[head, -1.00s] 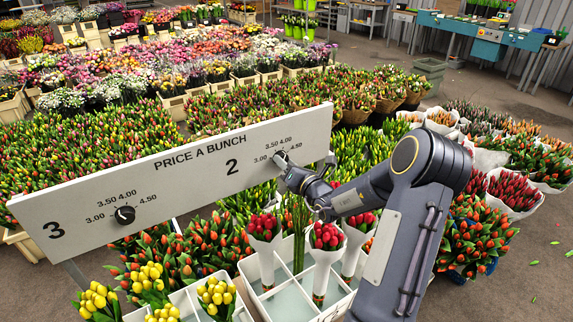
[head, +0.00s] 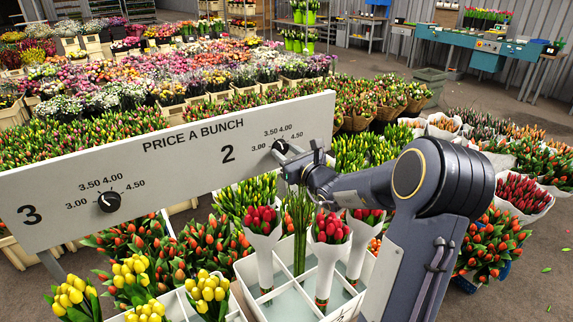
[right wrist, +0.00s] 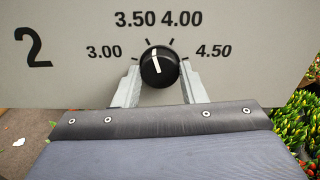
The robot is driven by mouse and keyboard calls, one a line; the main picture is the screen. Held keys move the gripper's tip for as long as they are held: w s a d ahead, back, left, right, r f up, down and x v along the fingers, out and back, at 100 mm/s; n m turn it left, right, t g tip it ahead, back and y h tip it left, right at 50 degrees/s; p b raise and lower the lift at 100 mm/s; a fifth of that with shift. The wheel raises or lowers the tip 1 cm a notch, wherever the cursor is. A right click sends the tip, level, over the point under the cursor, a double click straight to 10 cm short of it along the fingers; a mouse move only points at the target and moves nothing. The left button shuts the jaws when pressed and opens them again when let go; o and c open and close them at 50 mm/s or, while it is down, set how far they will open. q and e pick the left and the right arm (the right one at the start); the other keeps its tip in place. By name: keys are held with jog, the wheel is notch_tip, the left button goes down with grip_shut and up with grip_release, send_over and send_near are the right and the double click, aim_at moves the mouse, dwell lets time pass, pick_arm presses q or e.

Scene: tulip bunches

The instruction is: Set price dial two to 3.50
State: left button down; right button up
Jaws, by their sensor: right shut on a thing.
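Price dial two (right wrist: 159,67) is a round black knob with a white pointer line, on the grey-white price board (head: 180,156). In the right wrist view its pointer points up and slightly left, close to the 3.50 mark and left of 4.00. My right gripper (right wrist: 160,80) is shut on the knob, with a pale finger at each side. In the head view the gripper (head: 290,152) reaches the board from the right and partly covers the dial. My left gripper is not in view.
Dial three (head: 109,202) sits at the board's left end. Below the board stand white crates (head: 270,297) with wrapped red tulips (head: 262,222) and yellow tulips (head: 208,287). Tulips crowd behind the board. Bare floor (head: 535,235) lies at the right.

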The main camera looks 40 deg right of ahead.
jog(key=shift+f+n+b, duration=0.1)
jog(key=shift+n+b, duration=0.8)
jog(key=shift+b, duration=0.15)
jog(key=o, duration=1)
jog(key=s, duration=0.5)
jog(key=s+a, duration=0.1)
jog(key=s, duration=0.1)
jog(key=shift+s, duration=0.4)
